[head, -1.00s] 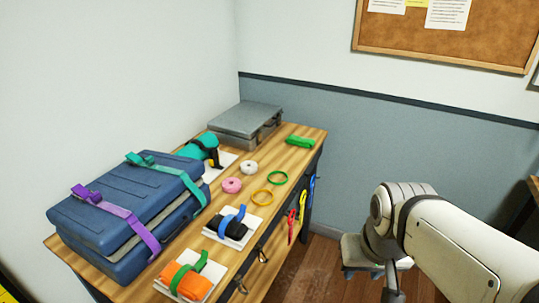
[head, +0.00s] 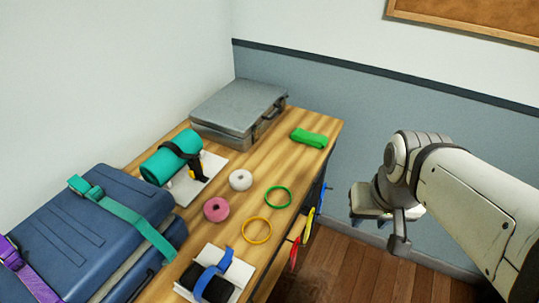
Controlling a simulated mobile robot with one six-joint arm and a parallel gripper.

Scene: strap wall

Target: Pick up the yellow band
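The yellow band (head: 257,230) is a thin ring lying flat on the wooden table, near its right edge. A green ring (head: 278,197) lies just behind it, apart from it. A pink roll (head: 216,209) sits to its left. My gripper (head: 365,204) is to the right of the table, over the floor, well apart from the band. It is partly hidden by my arm, and I cannot make out its fingers or any object in it.
The wooden table (head: 314,157) also bears a white roll (head: 241,180), a folded green cloth (head: 309,138), a grey case (head: 234,108), a teal roll on a white tray and a blue case (head: 95,225). A black roll with a blue strap (head: 214,280) lies in front of the band.

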